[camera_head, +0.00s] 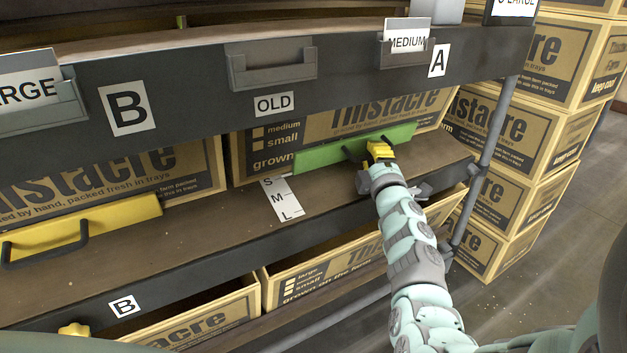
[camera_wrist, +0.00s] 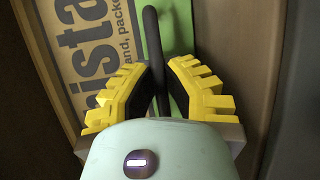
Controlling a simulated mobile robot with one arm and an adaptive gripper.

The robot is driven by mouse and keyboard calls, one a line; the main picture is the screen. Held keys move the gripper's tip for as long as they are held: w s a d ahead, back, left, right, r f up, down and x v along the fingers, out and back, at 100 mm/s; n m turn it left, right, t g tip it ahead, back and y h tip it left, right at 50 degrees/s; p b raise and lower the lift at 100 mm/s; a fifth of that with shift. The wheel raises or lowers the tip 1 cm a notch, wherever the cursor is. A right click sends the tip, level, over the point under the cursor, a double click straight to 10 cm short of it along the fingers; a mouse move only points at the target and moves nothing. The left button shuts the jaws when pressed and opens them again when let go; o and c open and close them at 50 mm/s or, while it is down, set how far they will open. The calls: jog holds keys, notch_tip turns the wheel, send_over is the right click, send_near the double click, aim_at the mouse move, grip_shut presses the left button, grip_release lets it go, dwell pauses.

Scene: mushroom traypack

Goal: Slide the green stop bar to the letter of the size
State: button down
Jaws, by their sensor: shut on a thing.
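The green stop bar (camera_head: 330,153) stands on the middle shelf, in front of a cardboard box. Its left end is beside the white letter strip (camera_head: 282,198), level with the S at the strip's back end; M and L lie nearer the shelf's front. My gripper (camera_head: 380,150) is at the bar's right part, shut on its dark handle. In the wrist view the yellow fingers (camera_wrist: 160,90) close around the dark handle (camera_wrist: 152,40), with the green bar (camera_wrist: 173,25) behind it. The fingers hide part of the handle.
A yellow bar (camera_head: 110,220) with a dark handle stands on the shelf at left. The upper shelf edge carries labels, B (camera_head: 127,106), OLD (camera_head: 274,104) and A (camera_head: 438,61). A metal post (camera_head: 490,150) and stacked boxes (camera_head: 540,110) stand at right.

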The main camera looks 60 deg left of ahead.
jog(key=shift+s+d+f+p, duration=0.1)
jog(key=shift+d+f+p, duration=0.15)
jog(key=shift+d, duration=0.5)
jog(key=shift+d+f+p, duration=0.2)
jog(key=shift+d+f, duration=0.05)
jog(key=shift+d, duration=0.55)
jog(key=shift+s+d+f+p, duration=0.1)
jog(key=shift+d+f+p, duration=0.15)
jog(key=shift+d, duration=0.5)
jog(key=c, duration=1)
grip_release()
jog(key=shift+w+a+r, duration=0.1)
jog(key=shift+a, duration=0.05)
jog(key=v, duration=1.2)
